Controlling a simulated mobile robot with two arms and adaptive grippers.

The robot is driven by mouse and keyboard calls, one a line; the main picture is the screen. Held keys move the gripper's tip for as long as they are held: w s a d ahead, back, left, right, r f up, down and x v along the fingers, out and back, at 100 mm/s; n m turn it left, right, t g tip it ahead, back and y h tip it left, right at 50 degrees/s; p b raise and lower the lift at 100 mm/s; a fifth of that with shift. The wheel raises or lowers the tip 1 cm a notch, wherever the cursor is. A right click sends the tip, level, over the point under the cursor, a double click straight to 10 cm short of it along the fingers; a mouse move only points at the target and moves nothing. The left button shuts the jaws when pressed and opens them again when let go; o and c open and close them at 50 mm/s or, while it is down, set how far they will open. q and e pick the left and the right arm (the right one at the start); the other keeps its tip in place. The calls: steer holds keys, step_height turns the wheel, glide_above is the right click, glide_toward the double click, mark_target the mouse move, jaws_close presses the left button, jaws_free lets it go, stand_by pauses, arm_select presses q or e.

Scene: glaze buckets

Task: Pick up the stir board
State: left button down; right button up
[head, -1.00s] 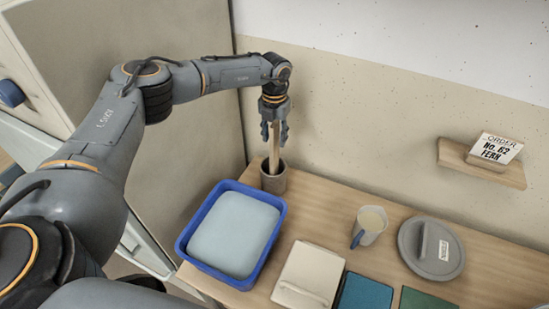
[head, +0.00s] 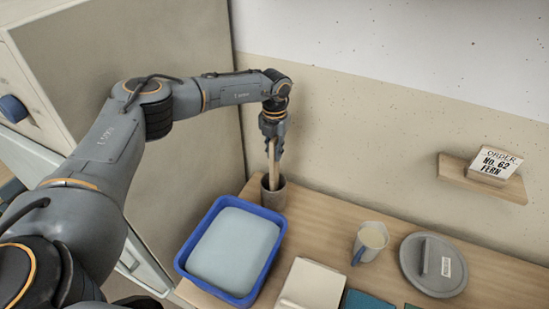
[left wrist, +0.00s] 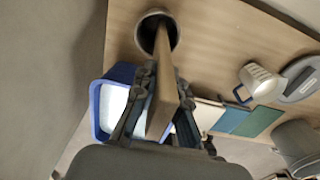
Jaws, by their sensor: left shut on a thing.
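The stir board (head: 272,172) is a long wooden slat standing upright in a grey-brown round pot (head: 273,194) at the back left of the table. My left gripper (head: 274,148) is above the pot and shut on the upper part of the board. In the left wrist view the board (left wrist: 163,85) runs between the fingers, and its lower end goes down into the pot (left wrist: 150,35). The pot's wall hides that end. My right gripper is not in view.
A blue tray (head: 183,262) with pale contents stands in front of the pot. A mug (head: 370,238), a grey lid (head: 419,262) and a cream lid or box (head: 312,284) are to the right. A wall shelf (head: 500,187) holds an order card. The wall is close behind the pot.

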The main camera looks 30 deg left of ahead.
arm_select(q)
step_height(320, 180, up, 20)
steer(key=b, duration=0.2)
stand_by(0.5)
